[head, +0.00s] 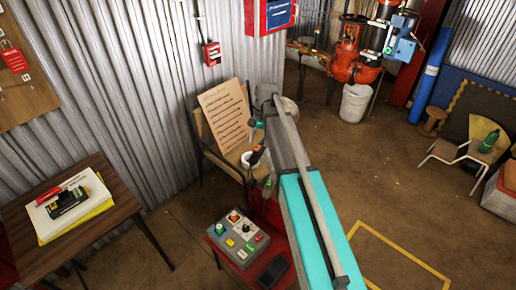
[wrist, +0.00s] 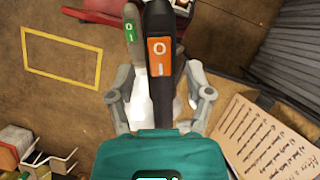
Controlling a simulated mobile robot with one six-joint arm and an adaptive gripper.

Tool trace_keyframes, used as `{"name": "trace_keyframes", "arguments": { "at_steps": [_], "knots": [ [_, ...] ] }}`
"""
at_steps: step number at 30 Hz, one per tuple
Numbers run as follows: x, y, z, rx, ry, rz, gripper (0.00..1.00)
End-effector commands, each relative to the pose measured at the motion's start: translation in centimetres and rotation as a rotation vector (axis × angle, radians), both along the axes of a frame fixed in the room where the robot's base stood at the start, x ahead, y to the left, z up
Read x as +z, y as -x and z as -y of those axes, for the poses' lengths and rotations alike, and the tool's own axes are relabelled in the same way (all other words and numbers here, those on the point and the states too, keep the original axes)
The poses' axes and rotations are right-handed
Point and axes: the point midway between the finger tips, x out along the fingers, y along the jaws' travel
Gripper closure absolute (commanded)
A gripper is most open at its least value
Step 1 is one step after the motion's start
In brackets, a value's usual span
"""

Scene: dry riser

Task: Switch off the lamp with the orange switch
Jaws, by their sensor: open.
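In the wrist view, a black lamp handle with an orange switch (wrist: 159,55) marked O and I runs down between my fingers. A grey-green handle with a green switch (wrist: 130,32) stands beside it on the left. My gripper (wrist: 160,100) is open, one finger on each side of the black handle; contact cannot be told. The orange switch sits above the fingertips in the picture. A bright white patch shows behind the handle; I cannot tell whether it is lamplight. In the head view the dark, orange-marked handle (head: 258,155) is small beside my arm, which hides much there.
A chair with a written board (head: 224,118) stands by the corrugated wall. A grey control box (head: 238,238) with coloured buttons is on a red surface below. A wooden table (head: 110,205) with papers is at left. Open floor lies to the right, with a yellow outline (head: 400,262).

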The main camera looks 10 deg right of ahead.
Motion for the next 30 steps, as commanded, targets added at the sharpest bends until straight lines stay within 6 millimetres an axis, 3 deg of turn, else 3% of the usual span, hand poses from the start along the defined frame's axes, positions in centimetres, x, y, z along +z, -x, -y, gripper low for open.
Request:
{"name": "trace_keyframes", "arguments": {
  "at_steps": [6,20,30],
  "knots": [
    [-1.25,0.39,-0.27,0.0,0.0,0.0,0.34],
    [-1.39,0.46,-0.36,0.0,0.0,0.0,0.34],
    [-1.39,0.46,-0.36,0.0,0.0,0.0,0.97]
  ]
}}
